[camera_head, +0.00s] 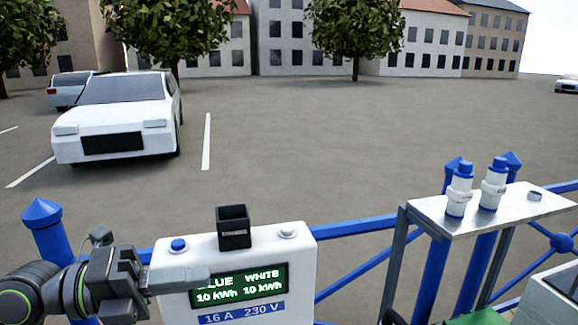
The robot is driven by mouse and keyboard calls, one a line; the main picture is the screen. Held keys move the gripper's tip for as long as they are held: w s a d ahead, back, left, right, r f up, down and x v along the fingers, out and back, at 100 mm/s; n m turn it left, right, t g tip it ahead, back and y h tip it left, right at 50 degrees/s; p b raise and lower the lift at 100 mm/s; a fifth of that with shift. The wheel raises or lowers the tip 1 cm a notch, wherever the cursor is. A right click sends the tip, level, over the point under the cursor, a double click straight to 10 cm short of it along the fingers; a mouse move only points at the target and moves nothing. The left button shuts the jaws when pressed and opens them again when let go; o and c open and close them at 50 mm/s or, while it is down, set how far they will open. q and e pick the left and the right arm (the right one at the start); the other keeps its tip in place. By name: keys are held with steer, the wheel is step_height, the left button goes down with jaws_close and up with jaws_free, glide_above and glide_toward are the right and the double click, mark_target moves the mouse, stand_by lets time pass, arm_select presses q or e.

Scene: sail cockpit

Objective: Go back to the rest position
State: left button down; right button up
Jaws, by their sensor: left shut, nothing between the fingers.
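My left gripper (203,277) comes in from the lower left, with its fingers shut and empty. The fingers lie in front of the left side of a white power box (299,252) and cover part of its green display (262,284). The display reads "WHITE" and "10 kWh" twice, and the first word is partly hidden. The box top has a blue button (179,245), a black open holder (233,228) and a pale button (288,233). My right gripper is not in view.
A blue railing (360,229) runs behind the box. At right, a metal shelf (425,212) holds two white-and-blue plugs, one at left (459,193) and one at right (492,187), and a small round piece (534,196). A white car (118,118) stands in the open lot beyond.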

arm_select(q)
steer(key=w+a+r+n+t+y, duration=0.25)
steer(key=a+n+t, duration=0.75)
steer(key=n+t, duration=0.9)
steer(key=s+a+f+n+g+y, duration=0.1)
steer(key=a+f+n+g+y, duration=0.4)
steer(key=f+n+y, duration=0.6)
steer(key=s+a+f+n+g+y, duration=0.25)
steer(key=a+f+n+y, duration=0.55)
steer(key=f, duration=0.6)
steer(key=s+d+f+g+h, duration=0.1)
steer(key=s+d+f+g, duration=0.2)
steer(key=s+f+g, duration=0.45)
steer(key=s+d+f+g+h, duration=0.2)
steer(key=s+d+f+g, duration=0.15)
steer(key=s+f, duration=0.6)
step_height(320, 180, down, 28)
steer(key=s+a+g+b, duration=0.1)
steer(key=a+g+b, duration=0.1)
steer(key=s+d+f+g+b, duration=0.1)
steer(key=s+f, duration=1.3)
steer(key=f, duration=0.1)
steer(key=shift+s+f, duration=0.2)
steer(key=shift+s, duration=0.1)
